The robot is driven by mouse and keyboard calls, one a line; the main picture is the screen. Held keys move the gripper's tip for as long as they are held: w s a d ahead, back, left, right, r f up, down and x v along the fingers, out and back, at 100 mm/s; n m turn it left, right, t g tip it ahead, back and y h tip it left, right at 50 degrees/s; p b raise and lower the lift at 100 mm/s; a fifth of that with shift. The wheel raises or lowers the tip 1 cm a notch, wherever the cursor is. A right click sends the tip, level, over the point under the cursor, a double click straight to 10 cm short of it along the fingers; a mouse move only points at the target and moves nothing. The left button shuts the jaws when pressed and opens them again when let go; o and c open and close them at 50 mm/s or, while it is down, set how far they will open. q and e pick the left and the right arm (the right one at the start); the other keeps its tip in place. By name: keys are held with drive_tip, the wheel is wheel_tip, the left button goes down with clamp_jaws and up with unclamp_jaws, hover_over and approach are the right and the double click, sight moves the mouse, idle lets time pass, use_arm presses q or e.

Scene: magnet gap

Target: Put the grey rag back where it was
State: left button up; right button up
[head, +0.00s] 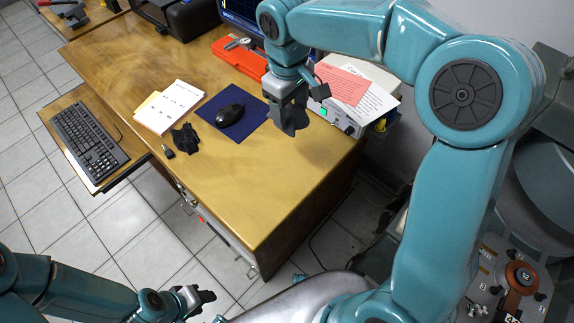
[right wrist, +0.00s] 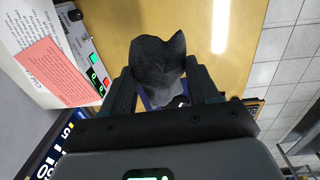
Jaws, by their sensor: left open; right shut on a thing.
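The grey rag (right wrist: 158,66) is dark and crumpled. My right gripper (right wrist: 165,88) is shut on it, with one finger on each side of it. In the head view the rag (head: 291,121) hangs below my right gripper (head: 287,100), over the right part of the wooden desk (head: 270,190). It appears to be above the desk top, beside the blue mouse mat (head: 252,107). My left gripper (head: 196,299) is open and empty, low at the front, away from the desk.
A black mouse (head: 230,114) lies on the mat. An instrument box with papers (head: 355,95) stands to the right. The desk's front right part is clear.

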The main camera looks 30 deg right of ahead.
wheel_tip(320, 180, down, 18)
drive_tip(key=shift+r+b, duration=0.2)
drive_tip(key=shift+b, duration=0.5)
drive_tip(key=shift+f, duration=0.2)
drive_tip(key=o, duration=1.1)
drive_tip(key=shift+c, duration=0.2)
drive_tip(key=shift+r, duration=0.1)
drive_tip(key=shift+r, duration=0.1)
drive_tip(key=shift+r, duration=0.3)
wheel_tip(320, 180, up, 12)
drive_tip(key=p, duration=0.1)
drive_tip(key=shift+s+a+f, duration=0.15)
drive_tip(key=shift+a+f, duration=0.1)
drive_tip(key=shift+a, duration=0.05)
